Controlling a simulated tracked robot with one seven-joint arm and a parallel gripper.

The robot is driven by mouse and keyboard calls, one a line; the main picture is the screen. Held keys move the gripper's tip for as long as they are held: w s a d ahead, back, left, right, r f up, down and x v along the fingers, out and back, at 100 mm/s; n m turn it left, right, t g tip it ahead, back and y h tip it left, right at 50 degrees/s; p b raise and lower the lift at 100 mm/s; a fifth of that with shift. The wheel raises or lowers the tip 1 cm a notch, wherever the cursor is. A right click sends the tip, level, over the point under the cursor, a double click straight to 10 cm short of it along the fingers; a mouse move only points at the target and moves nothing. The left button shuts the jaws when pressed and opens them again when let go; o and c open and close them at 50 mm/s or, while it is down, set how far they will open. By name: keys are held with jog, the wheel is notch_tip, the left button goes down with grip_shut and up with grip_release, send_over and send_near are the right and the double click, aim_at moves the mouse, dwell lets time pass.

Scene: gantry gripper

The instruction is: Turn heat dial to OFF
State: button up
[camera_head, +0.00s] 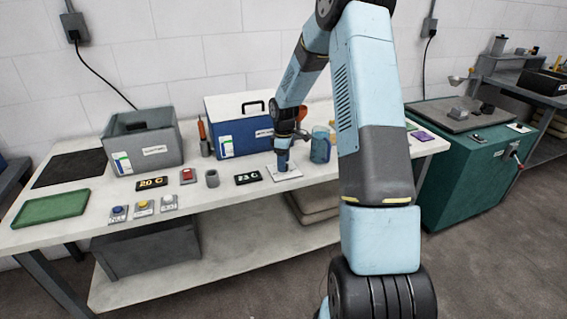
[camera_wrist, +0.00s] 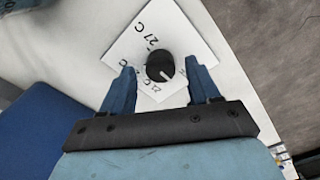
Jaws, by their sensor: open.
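The heat dial (camera_wrist: 160,67) is a round black knob with a white pointer mark, set on a white label plate (camera_wrist: 178,30). In the wrist view the plate carries printed text, including "27 C"; other marks are partly hidden, and I cannot read OFF. The pointer is towards the lower right of that view. My gripper (camera_wrist: 160,84) is open, with one blue finger on each side of the dial, apart from it. In the head view my gripper (camera_head: 283,165) points down over the white plate (camera_head: 291,173), and the dial is hidden behind it.
A blue box (camera_head: 235,138) with a handle stands behind my gripper. A clear blue beaker (camera_head: 320,148) is close to its right.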

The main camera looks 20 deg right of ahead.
notch_tip(320, 180, up, 13)
dwell(0.4)
dwell(0.4)
jog(key=s+a+r+m+t+h, duration=0.1)
jog(key=s+a+r+m, duration=0.2)
jog(key=s+r, duration=0.55)
jog(key=s+a+r+m+t, duration=0.2)
jog(key=s+a+r+m, duration=0.1)
jog(key=s+r, duration=0.6)
jog(key=s+a+r+m+t, duration=0.1)
jog(key=s+m, duration=0.1)
jog(key=s, duration=0.8)
jog(key=s+a+m+t+y, duration=0.1)
jog(key=s+m, duration=0.2)
jog(key=s, duration=0.8)
jog(key=shift+r+t, duration=0.3)
jog(key=shift+r, duration=0.1)
